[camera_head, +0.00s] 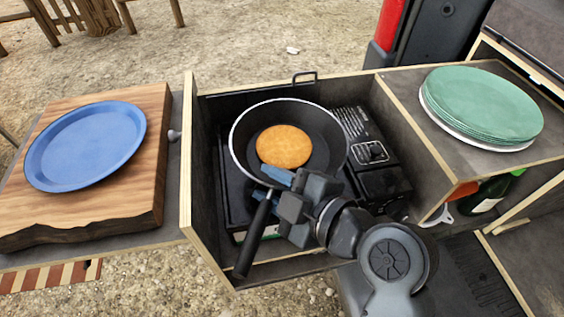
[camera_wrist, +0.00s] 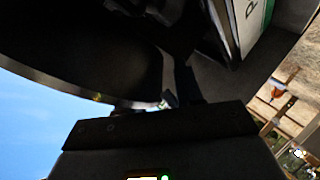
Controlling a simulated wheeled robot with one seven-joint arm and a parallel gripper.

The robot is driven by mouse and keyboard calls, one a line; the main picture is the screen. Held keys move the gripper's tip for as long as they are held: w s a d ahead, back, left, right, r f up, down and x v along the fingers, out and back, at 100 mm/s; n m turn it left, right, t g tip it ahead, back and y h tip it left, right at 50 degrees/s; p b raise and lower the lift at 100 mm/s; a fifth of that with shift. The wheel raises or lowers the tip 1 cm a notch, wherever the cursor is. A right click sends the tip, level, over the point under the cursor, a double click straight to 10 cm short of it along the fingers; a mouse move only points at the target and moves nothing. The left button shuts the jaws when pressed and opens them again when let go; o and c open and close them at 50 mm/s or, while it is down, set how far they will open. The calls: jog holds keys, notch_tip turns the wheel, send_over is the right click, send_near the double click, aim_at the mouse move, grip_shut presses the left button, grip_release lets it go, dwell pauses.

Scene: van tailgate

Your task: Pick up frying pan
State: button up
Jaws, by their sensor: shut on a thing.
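A black frying pan (camera_head: 325,140) with a pale rim is over the dark camp stove in the middle of the head view. A round golden-brown pancake (camera_head: 284,146) lies in it. Its black handle (camera_head: 254,240) points toward the lower left. My gripper (camera_head: 270,187) is shut on the pan's handle, close to the pan body. In the wrist view the dark pan (camera_wrist: 75,55) fills the upper left, and the gripper body covers the bottom. I cannot tell whether the pan touches the stove.
The stove (camera_head: 372,152) sits in a wooden-walled compartment (camera_head: 188,150). A blue plate (camera_head: 85,146) lies on a wooden board (camera_head: 150,130) at left. Stacked green plates (camera_head: 482,103) stand on the right counter. A green bottle (camera_head: 488,197) lies in the shelf below. The space above the stove is open.

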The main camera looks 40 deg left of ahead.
jog(key=shift+f, duration=0.1)
grip_shut()
dwell(0.8)
